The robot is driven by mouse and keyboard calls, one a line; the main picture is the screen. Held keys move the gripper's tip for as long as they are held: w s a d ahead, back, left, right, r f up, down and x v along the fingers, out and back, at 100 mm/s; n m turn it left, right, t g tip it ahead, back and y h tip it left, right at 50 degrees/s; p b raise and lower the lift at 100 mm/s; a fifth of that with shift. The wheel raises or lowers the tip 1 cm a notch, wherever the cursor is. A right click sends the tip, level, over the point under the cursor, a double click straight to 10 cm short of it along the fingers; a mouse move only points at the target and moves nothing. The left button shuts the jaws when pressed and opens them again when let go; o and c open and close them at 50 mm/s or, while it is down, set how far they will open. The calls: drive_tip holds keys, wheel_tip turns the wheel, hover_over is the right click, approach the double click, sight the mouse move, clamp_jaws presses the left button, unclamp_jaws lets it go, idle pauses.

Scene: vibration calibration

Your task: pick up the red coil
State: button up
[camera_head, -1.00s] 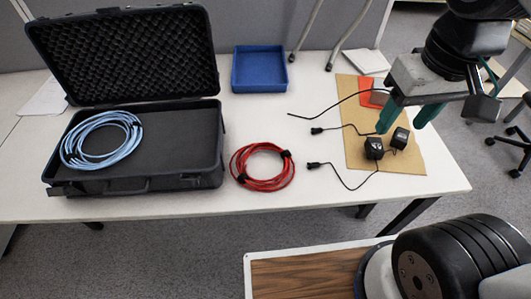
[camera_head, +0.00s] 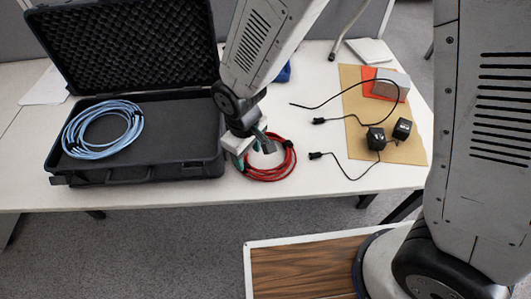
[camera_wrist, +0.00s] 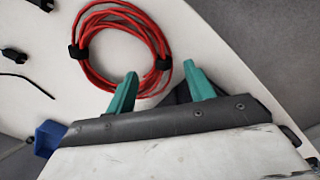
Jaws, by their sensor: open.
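The red coil (camera_head: 270,172) lies on the white table, just right of the open black case. It is a bundle of red cable with black ties, and my gripper hides part of its upper left in the head view. My gripper (camera_head: 254,156) is over the coil's left side, open and empty. In the wrist view the coil (camera_wrist: 90,45) lies ahead of the two green fingers (camera_wrist: 163,88). A black tie and the coil's near edge show between the fingertips. I cannot tell the exact height of the fingers above it.
The open case (camera_head: 140,175) holds a blue coil (camera_head: 104,130). Black adapters (camera_head: 376,138) with cables lie on a brown board (camera_head: 405,155) at the right. A blue bin (camera_head: 284,72) is mostly hidden behind my arm. The table's front edge is close to the coil.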

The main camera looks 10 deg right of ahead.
sight(251, 168)
drive_tip(key=f, duration=0.7)
drive_tip(key=shift+d+f, duration=0.2)
drive_tip(key=shift+f, duration=0.1)
clamp_jaws()
